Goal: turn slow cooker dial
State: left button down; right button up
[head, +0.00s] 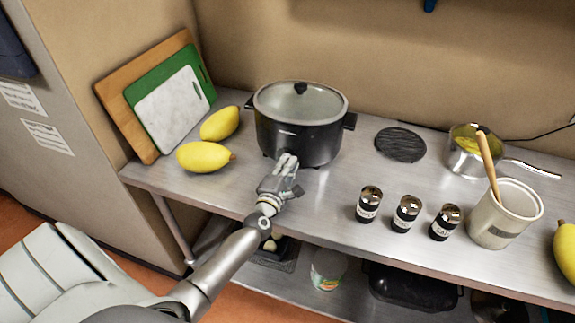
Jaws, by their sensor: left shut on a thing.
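The slow cooker (301,126) is a black pot with a glass lid, standing upright on the metal counter against the wall. The lid has a black knob on top. My left gripper (287,163) reaches in from the front and is shut at the lower front of the cooker. Its fingers cover that spot, so the dial is hidden and I see only that they close on something there. My right gripper is not in view.
Mangoes (206,157) and leaning cutting boards (172,108) are left of the cooker. Several spice jars (406,214), a crock with a wooden spoon (503,218) and a saucepan (468,160) stand right. A black round trivet (400,145) lies behind. A lower shelf holds items.

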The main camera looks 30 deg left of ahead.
pick_arm(q)
jog(key=shift+a+r, duration=0.1)
jog(key=c, duration=1.4)
grip_release()
jog(key=shift+o, duration=0.8)
jog(key=shift+w, duration=0.1)
jog(key=shift+s, duration=0.2)
jog(key=v, duration=1.1)
jog(key=shift+s, duration=0.3)
